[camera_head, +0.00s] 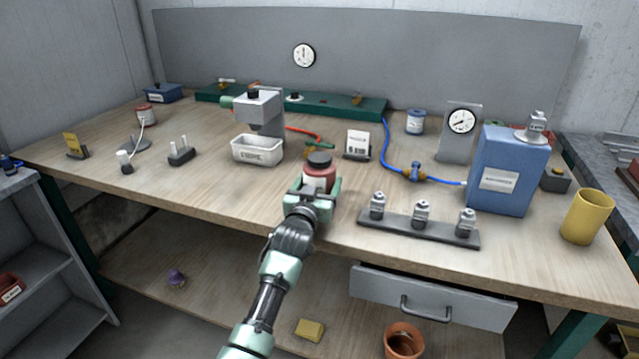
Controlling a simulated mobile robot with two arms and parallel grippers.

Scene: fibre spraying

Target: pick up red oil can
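The red oil can (320,173) has a dark lid and a pale label. It stands upright at the front middle of the wooden workbench, as far as I can see. My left gripper (316,188) reaches it from the front, with one finger on each side of its lower body. The fingers are apart with the can between them. I cannot tell whether they press on it. The can's base is hidden by the gripper. My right gripper is not in view.
A white bin (257,150) stands just left and behind, below a grey device (258,108). A rack with small bottles (420,230) lies to the right, near the front edge. A blue canister (507,170) and a yellow cup (587,217) stand farther right. Bench (215,185) left of the gripper is clear.

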